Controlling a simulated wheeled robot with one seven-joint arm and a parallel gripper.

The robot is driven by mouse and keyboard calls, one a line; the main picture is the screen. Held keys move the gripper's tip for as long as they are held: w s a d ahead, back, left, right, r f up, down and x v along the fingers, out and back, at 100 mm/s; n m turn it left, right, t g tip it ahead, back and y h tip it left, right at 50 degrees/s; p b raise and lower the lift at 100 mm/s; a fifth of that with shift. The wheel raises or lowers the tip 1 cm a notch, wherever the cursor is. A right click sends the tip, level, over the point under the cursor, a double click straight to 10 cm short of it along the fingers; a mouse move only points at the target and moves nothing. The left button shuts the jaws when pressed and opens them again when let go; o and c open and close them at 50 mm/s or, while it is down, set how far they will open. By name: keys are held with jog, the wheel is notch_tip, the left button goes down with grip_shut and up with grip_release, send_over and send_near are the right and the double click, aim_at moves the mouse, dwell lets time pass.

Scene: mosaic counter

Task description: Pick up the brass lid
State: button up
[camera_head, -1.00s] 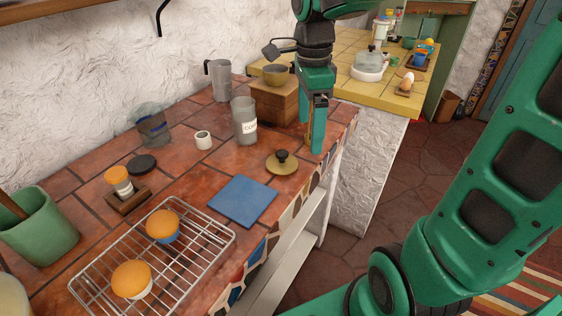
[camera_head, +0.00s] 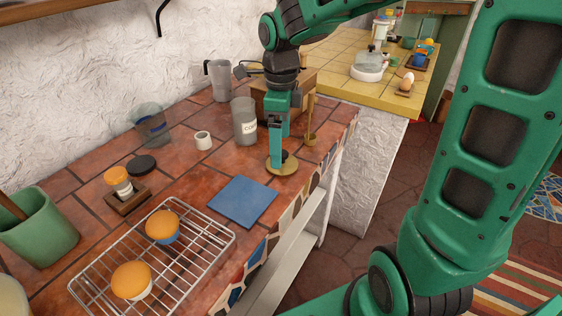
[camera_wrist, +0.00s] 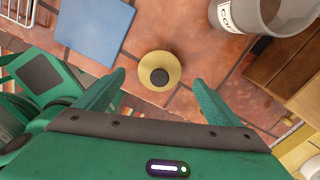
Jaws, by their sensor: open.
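The brass lid (camera_head: 282,169) is a round, flat disc with a black knob, lying on the terracotta tile counter. In the head view my gripper (camera_head: 277,160) is over it and partly covers it. In the wrist view the brass lid (camera_wrist: 160,72) lies flat with its black knob facing up, ahead of and between my open fingers (camera_wrist: 160,80). The fingers look empty, one to each side. From these views I cannot tell exactly how high the fingertips are above the lid.
A blue square mat (camera_head: 243,201) lies just left of the lid. A grey canister (camera_head: 244,122) and a wooden box (camera_head: 285,97) stand behind it. A brass ladle (camera_head: 310,135) hangs close to my gripper's right.

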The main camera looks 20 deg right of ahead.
notch_tip(320, 180, down, 4)
jog(key=shift+w+f, duration=0.1)
jog(key=shift+f, duration=0.15)
jog(key=c, duration=1.1)
jog(key=shift+c, duration=0.3)
jog(key=shift+r, duration=0.2)
